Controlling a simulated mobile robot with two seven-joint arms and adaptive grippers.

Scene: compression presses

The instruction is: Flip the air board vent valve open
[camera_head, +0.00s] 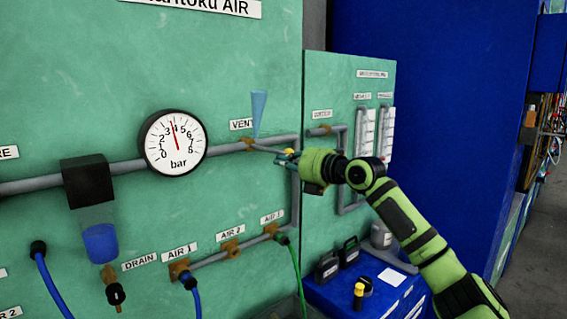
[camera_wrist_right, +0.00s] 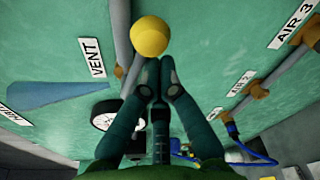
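The vent fitting sits on the grey pipe beside the VENT label (camera_head: 241,124), with a blue cone (camera_head: 258,112) standing up from it. A thin grey lever (camera_head: 266,148) runs from the fitting towards the right and appears to end in a yellow ball knob (camera_head: 289,151). In the right wrist view the yellow knob (camera_wrist_right: 150,37) is just beyond my right gripper (camera_wrist_right: 160,68), and the blue cone (camera_wrist_right: 60,97) points left. The fingers are together with no object visible between them. Whether they touch the knob is unclear. My right gripper (camera_head: 283,160) also shows in the head view. My left gripper is not in view.
A round pressure gauge (camera_head: 173,142) is on the pipe to the left. AIR outlets with blue and green hoses (camera_head: 297,265) are below. A blue cabinet (camera_head: 430,90) stands at the right, and a blue cart top (camera_head: 345,290) with dark items is below my arm.

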